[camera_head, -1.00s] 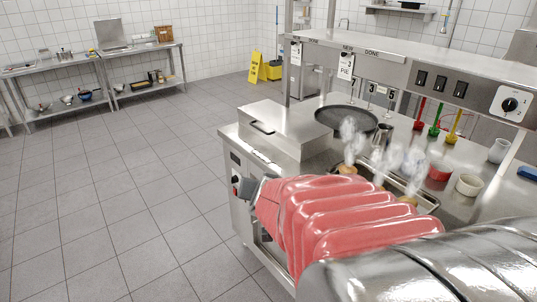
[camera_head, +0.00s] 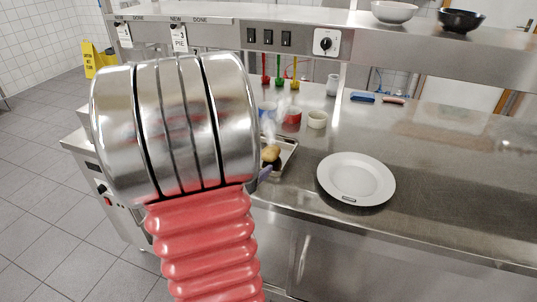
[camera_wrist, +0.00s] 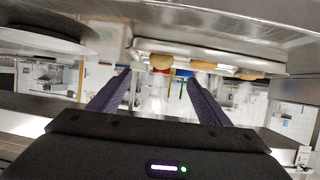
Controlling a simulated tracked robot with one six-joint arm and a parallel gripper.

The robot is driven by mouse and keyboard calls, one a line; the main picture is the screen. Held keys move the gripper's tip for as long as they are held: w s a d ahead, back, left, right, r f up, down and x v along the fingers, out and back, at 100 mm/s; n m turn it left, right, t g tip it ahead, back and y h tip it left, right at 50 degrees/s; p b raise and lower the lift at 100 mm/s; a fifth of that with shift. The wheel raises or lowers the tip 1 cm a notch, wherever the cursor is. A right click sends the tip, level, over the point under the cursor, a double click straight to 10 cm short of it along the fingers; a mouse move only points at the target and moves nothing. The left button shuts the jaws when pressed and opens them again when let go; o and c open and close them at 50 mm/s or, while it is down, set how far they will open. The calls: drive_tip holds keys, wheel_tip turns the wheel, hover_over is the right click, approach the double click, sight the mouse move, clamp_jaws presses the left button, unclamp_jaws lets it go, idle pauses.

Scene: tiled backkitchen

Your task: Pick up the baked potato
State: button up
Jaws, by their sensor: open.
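A golden-brown baked potato (camera_head: 271,152) lies steaming in a shallow metal tray (camera_head: 291,157) on the steel counter in the head view; my arm hides part of the tray. In the wrist view, which is upside down, several potatoes show along the tray (camera_wrist: 212,52): one near the middle (camera_wrist: 161,61), one right of it (camera_wrist: 203,66) and one further right (camera_wrist: 248,74). My gripper (camera_wrist: 159,76) is open and empty, its dark purple fingers pointing towards the tray. In the head view only a bit of purple finger shows beside the tray, behind my arm.
A white plate (camera_head: 356,179) lies right of the tray. A red cup (camera_head: 292,116), a cream cup (camera_head: 317,120) and a blue cup (camera_head: 267,109) stand behind it. An overhead shelf (camera_head: 400,42) spans the back. The counter right of the plate is clear.

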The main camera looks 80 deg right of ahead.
sight(266, 157)
drive_tip(key=shift+x, duration=4.25)
drive_tip(key=shift+w+f, duration=0.1)
drive_tip(key=shift+x, duration=2.65)
drive_tip(key=shift+w+f, duration=0.1)
drive_tip(key=shift+w, duration=0.1)
drive_tip(key=shift+a, duration=0.1)
drive_tip(key=shift+c, duration=0.3)
drive_tip(key=c, duration=1.1)
drive_tip(key=shift+c, duration=0.2)
drive_tip(key=shift+r, duration=5.05)
